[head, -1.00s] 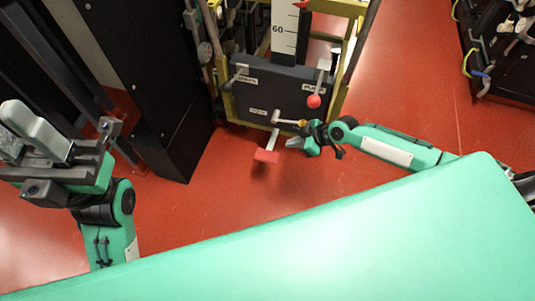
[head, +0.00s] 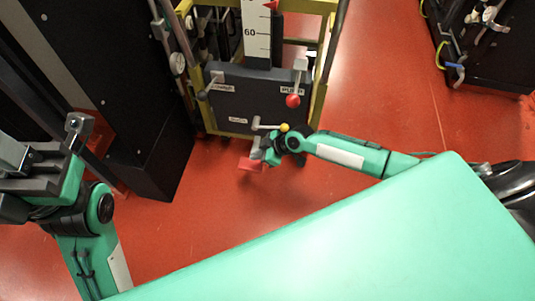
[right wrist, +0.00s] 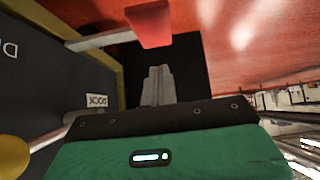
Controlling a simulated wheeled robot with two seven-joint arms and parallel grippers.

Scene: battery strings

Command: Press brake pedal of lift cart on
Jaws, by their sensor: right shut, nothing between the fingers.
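The lift cart (head: 240,105) has a dark front panel in a yellow frame. Its red brake pedal (head: 250,164) sticks out low at the front on a metal arm. My right gripper (head: 262,150) is at the pedal in the head view and partly covers its arm. In the right wrist view the shut, empty fingers (right wrist: 157,86) point toward the red pedal (right wrist: 150,24), with an apparent gap between them. Contact cannot be told for sure. My left gripper (head: 14,155) is at the left edge, partly cut off, far from the cart.
A yellow-knobbed lever (head: 284,127) is just above my right gripper. A red-knobbed lever (head: 292,100) is at the panel's right. A black cabinet (head: 130,90) stands left of the cart. Red floor (head: 210,225) is clear in front. Black equipment (head: 490,50) stands at the far right.

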